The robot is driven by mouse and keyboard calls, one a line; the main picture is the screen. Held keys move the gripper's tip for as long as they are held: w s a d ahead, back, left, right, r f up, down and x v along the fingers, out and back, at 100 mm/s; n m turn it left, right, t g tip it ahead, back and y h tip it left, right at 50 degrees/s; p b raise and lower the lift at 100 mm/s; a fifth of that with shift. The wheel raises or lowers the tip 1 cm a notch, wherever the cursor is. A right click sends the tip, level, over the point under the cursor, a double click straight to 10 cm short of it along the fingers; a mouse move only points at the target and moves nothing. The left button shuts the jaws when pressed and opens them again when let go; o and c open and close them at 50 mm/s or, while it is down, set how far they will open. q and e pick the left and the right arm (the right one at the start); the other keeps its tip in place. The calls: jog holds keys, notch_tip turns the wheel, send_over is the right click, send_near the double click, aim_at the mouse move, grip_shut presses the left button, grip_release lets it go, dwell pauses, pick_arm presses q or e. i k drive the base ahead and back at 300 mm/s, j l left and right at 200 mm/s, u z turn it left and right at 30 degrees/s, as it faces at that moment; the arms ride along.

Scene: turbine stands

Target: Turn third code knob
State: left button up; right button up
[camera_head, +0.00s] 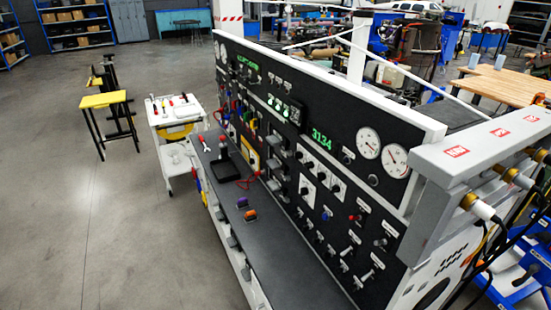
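The black control panel (290,125) stands diagonally across the middle of the view, with a white frame. A green digital display (321,138) on it reads 3134. Below the display are several small dark knobs (323,176), some on white plates. They are too small to read their settings, and I cannot tell which is the third code knob. Neither of my grippers is in view.
Two round gauges (368,142) sit right of the display. A white tool cart (172,125) stands left. A grey beam (450,165) juts out at right.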

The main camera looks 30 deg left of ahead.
aim_at(321, 177)
jog(key=i+j, duration=0.1)
jog(key=j, duration=0.8)
jog(key=i+j, duration=0.1)
jog(key=j, duration=0.85)
jog(key=i+j, duration=0.1)
jog(key=j, duration=1.75)
jog(key=i, duration=0.05)
